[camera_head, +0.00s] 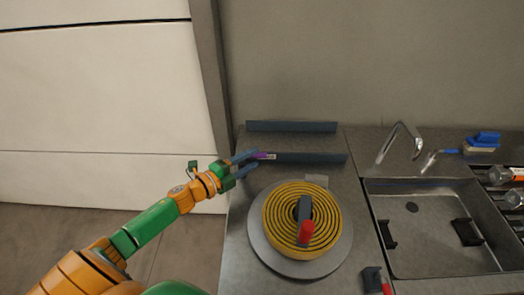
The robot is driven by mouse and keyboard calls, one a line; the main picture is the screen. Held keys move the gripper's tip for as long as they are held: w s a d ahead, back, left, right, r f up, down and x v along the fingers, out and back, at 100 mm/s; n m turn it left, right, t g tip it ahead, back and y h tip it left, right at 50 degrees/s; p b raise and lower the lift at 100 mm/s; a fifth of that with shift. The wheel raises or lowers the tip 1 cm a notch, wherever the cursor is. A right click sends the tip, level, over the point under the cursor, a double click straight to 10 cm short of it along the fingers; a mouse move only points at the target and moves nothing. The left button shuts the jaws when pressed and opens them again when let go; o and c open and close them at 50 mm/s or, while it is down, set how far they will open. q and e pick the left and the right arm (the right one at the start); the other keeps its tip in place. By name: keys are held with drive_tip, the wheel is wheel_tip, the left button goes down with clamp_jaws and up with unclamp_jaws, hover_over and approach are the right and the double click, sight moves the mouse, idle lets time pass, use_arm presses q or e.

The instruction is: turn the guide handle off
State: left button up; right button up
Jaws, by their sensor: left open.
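My left gripper (248,163) reaches in from the left to the left end of a dark blue-grey bar (315,158) on the counter. Its jaws are open, with a small purple and pale part (264,155) at the fingertips; I cannot tell whether they touch it. A yellow ringed disc (277,221) lies on a round grey base (337,253). A dark grey lever (304,207) with a red end (305,232) sits over the disc's middle. I cannot tell which part is the guide handle. My right gripper is out of view.
A second dark bar (290,127) lies along the wall behind. A metal sink (430,235) with a faucet (397,142) is on the right. A blue-topped brush (483,143) lies behind it. A dark and red part (373,279) is at the front edge.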

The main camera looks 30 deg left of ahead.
sight(257, 156)
use_arm(q)
drive_tip(key=shift+x, duration=2.05)
drive_tip(key=shift+w+f, duration=0.15)
drive_tip(key=shift+f, duration=0.05)
drive_tip(key=shift+s+a+r, duration=0.1)
drive_tip(key=shift+s+r, duration=0.05)
drive_tip(key=shift+s, duration=0.2)
drive_tip(key=shift+c, duration=0.9)
drive_tip(key=shift+s+r, duration=0.1)
clamp_jaws()
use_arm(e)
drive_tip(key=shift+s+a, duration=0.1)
use_arm(q)
drive_tip(key=shift+r, duration=0.1)
